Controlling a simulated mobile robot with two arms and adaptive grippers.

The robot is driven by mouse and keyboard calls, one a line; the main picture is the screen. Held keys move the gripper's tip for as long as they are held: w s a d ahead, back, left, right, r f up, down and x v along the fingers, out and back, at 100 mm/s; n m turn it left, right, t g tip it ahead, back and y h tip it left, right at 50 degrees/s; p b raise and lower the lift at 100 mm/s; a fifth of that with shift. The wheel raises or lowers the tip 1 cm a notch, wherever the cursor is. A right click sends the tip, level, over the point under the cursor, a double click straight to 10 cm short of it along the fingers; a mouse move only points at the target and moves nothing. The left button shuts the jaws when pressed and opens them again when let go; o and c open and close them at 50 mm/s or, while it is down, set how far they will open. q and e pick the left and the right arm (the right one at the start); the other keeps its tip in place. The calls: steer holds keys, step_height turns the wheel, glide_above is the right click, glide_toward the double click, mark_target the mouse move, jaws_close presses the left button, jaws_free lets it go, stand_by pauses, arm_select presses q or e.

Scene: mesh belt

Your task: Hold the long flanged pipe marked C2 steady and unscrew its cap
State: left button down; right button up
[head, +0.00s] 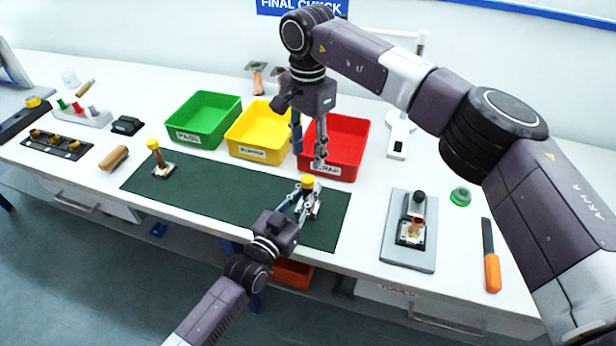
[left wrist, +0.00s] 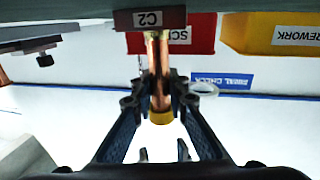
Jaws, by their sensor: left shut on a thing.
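The pipe marked C2 (left wrist: 158,55) is copper, with a flanged base bearing a C2 label (left wrist: 148,19). It appears upside down in the left wrist view. In the head view it stands on the green mat (head: 235,197), largely hidden by my left gripper (head: 306,198). Its yellow cap (head: 308,181) is on its top end; the cap also shows in the left wrist view (left wrist: 160,117). My left gripper is shut on the pipe between flange and cap. My right gripper (head: 308,158) is above the cap, pointing down, with fingers apart and empty.
Another yellow-capped pipe (head: 154,148) stands on the mat's left end. Green (head: 203,141), yellow (head: 254,150) and red (head: 322,172) bins line the mat's back edge. A grey plate with a fixture (head: 398,262) lies to the right. The mat's middle is clear.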

mark_target(308, 179)
steer(key=m, duration=2)
steer(key=shift+m, duration=0.3)
steer(key=m, duration=1.7)
steer(key=shift+m, duration=0.4)
steer(key=m, duration=1)
steer(key=shift+f, duration=4.05)
